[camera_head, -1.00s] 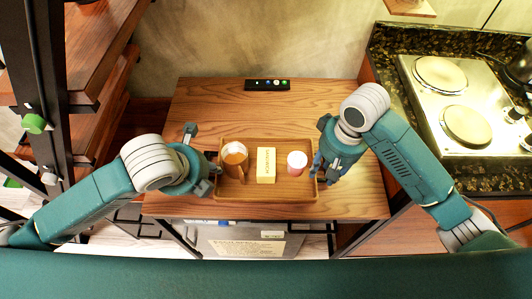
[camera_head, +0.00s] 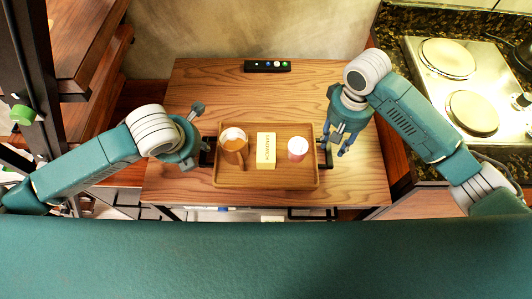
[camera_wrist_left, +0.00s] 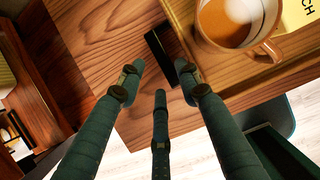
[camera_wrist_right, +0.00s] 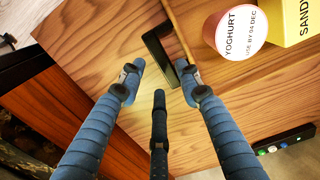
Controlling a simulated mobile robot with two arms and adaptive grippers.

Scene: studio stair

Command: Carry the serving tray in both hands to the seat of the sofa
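The wooden serving tray (camera_head: 265,184) lies on a wooden table, with a black handle at each end. It carries a brown mug with a frothy drink (camera_head: 233,146), a yellow sandwich box (camera_head: 266,150) and a pink yoghurt cup with a white lid (camera_head: 298,149). My left gripper (camera_head: 200,138) is open beside the left handle (camera_head: 207,152). In the left wrist view that handle (camera_wrist_left: 160,52) lies beyond the parted fingers. My right gripper (camera_head: 336,146) is open by the right handle (camera_head: 328,154). In the right wrist view the handle (camera_wrist_right: 160,55) shows between and beyond the fingertips.
A black strip with coloured buttons (camera_head: 267,66) lies at the table's back, before the wall. A cooktop with two plates (camera_head: 465,85) is on the dark counter at the right. Wooden shelves (camera_head: 85,60) stand at the left. Bare tabletop lies behind the tray.

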